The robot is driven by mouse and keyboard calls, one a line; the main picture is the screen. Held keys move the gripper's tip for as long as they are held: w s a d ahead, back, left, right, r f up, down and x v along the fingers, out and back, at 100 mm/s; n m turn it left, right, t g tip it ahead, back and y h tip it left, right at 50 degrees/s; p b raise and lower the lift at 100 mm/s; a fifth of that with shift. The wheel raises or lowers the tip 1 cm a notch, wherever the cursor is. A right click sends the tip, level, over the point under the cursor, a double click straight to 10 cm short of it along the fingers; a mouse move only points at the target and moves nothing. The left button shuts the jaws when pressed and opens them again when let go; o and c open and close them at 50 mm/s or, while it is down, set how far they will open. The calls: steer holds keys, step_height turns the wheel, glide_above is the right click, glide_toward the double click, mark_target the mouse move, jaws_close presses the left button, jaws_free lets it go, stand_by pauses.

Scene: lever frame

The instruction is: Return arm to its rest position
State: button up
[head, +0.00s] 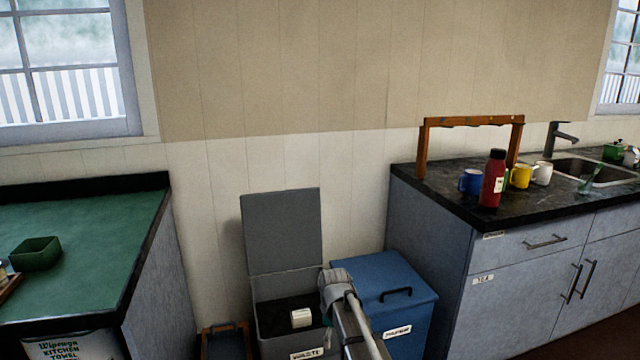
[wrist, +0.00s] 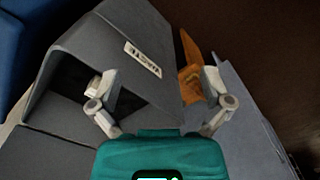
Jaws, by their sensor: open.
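My gripper (wrist: 161,82) is open in the wrist view. Its two pale fingers are spread wide, with nothing held between them. It is over the outside edge of the grey waste bin (wrist: 150,88), whose dark opening shows to the left. In the head view my arm (head: 352,318) reaches up from the bottom edge in front of the bin (head: 285,350). The bin's grey lid (head: 282,230) stands open. A small white block-like thing (head: 301,318) shows at the bin's opening; I cannot tell whether it lies inside. The gripper's fingers are not clear in the head view.
A blue lidded bin (head: 385,280) stands close right of my arm. A wooden-edged box (head: 225,342) is low left of the waste bin. A green-topped counter (head: 90,225) is at left. The right counter (head: 440,190) holds a red bottle (head: 493,180), mugs and a wooden frame (head: 470,121).

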steer(key=s+d+f+m+b, duration=0.3)
steer(key=s+d+m, duration=0.4)
steer(key=s, duration=0.2)
steer(key=s+d+f+m+b, duration=0.3)
steer(key=s+d+m, duration=0.3)
steer(key=s, duration=0.2)
step_height(320, 180, up, 34)
steer(key=p, duration=3.5)
steer(key=shift+d, duration=0.2)
